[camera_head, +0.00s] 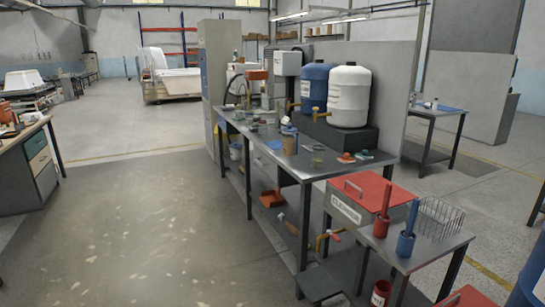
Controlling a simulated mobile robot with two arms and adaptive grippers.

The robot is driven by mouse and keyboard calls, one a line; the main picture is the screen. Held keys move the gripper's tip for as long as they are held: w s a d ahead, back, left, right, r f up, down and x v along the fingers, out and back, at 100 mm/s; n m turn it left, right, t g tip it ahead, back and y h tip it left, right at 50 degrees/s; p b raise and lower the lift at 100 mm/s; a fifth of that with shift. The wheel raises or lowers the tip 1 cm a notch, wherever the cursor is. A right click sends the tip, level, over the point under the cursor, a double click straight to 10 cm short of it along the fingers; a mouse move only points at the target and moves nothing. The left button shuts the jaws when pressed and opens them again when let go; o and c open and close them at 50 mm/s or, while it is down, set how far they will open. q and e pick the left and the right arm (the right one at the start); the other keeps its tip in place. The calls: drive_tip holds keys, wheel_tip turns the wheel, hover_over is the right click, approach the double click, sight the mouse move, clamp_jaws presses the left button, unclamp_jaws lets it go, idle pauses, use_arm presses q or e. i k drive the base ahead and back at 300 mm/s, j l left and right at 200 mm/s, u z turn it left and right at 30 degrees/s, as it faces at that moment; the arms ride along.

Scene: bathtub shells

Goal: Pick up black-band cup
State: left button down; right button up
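Neither of my grippers is in view. A long grey metal worktable (345,167) stands right of the middle and holds several small cups and containers. More small cups are grouped toward the far end. At this distance I cannot tell which cup has a black band.
A white drum (349,95) and a blue drum (314,86) stand on a dark riser at the table's back. The floor (130,220) left of the worktable is clear.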

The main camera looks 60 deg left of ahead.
sight(317, 162)
drive_tip(key=u, duration=1.8)
